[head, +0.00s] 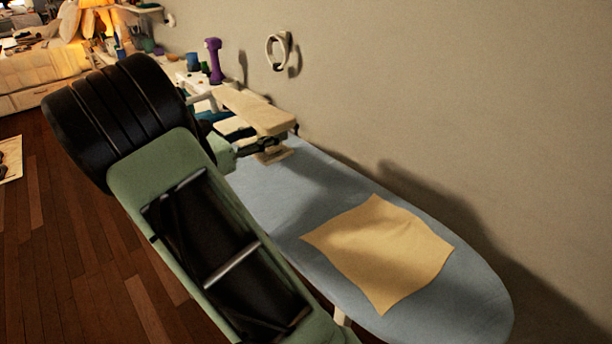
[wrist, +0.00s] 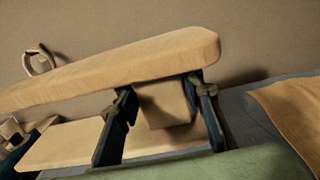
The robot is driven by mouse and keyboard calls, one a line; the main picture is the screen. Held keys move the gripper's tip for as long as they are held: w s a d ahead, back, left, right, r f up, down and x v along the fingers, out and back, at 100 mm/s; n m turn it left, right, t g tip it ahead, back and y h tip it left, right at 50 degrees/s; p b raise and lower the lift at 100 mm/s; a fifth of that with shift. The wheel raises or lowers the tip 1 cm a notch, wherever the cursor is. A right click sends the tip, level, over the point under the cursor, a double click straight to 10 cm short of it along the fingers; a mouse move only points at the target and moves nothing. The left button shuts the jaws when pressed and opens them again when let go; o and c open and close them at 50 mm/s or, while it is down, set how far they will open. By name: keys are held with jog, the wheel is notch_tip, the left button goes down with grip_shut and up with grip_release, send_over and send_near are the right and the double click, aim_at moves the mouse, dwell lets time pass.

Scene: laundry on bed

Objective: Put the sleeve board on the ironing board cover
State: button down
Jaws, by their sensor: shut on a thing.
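The sleeve board (head: 258,111) is cream, with a long padded top, a short post and a flat lower board. My gripper (wrist: 163,98) is shut on the post, one dark finger on each side, between the top and the lower board. The blue-grey ironing board cover (head: 270,205) runs from the middle of the head view to the lower right. The sleeve board is at the cover's far end, roughly level. I cannot tell whether its base touches the cover. In the head view my arm hides most of the gripper.
A yellow cloth (head: 385,250) lies flat on the near half of the cover; bare cover lies between it and the sleeve board. A wall (head: 450,90) runs close along the right. Behind, a shelf holds a purple dumbbell (head: 214,62) and a blue cup (head: 193,61).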

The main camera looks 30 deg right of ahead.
jog(key=s+d+f, duration=0.1)
jog(key=d+f, duration=0.1)
jog(key=s+d+f, duration=0.2)
jog(key=f, duration=0.1)
jog(key=s+d+f+b, duration=0.1)
jog(key=s+d+f, duration=0.1)
jog(key=shift+d+f, duration=0.2)
jog(key=shift+d, duration=0.2)
notch_tip(320, 180, down, 3)
jog(key=shift+f, duration=0.15)
jog(key=shift+s, duration=0.1)
jog(key=c, duration=1.3)
grip_release()
